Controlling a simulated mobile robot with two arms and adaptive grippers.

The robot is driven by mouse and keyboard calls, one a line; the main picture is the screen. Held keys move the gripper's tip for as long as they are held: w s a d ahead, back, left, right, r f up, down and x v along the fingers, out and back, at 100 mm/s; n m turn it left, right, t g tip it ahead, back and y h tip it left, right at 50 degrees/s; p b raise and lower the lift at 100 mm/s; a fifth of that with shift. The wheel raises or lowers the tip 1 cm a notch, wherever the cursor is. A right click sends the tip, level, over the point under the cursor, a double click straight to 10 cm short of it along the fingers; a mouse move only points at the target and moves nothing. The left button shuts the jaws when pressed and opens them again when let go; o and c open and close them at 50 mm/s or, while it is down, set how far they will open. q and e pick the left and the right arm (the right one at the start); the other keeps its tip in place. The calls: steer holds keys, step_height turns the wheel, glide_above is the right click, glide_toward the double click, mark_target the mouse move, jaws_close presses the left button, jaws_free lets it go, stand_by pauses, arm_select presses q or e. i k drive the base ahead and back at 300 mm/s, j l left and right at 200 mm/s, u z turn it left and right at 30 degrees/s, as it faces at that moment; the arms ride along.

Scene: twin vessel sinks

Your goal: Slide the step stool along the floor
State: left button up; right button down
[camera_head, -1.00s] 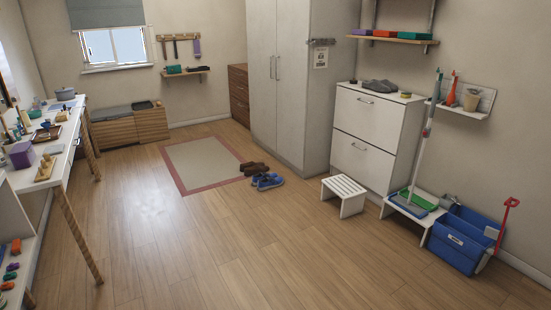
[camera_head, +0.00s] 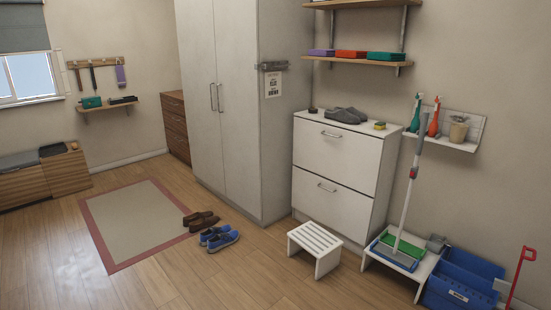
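The step stool (camera_head: 315,243) is small and white with a slatted top. It stands upright on the wooden floor in front of the white two-drawer cabinet (camera_head: 340,178), right of centre in the head view. Neither of my grippers shows in the view, and nothing is touching the stool from the front.
Blue shoes (camera_head: 222,240) and brown shoes (camera_head: 201,219) lie left of the stool, by the red-bordered rug (camera_head: 138,217). A low white bench (camera_head: 407,270) with a mop (camera_head: 407,205) and a blue bin (camera_head: 463,281) stand to its right. The near floor is clear.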

mark_target(324, 246)
steer(key=i+u, duration=0.1)
steer(key=i, duration=0.7)
steer(key=i+u, duration=0.1)
steer(key=i, duration=0.7)
steer(key=i+l+u, duration=0.1)
steer(key=i, duration=0.75)
steer(key=l, duration=0.05)
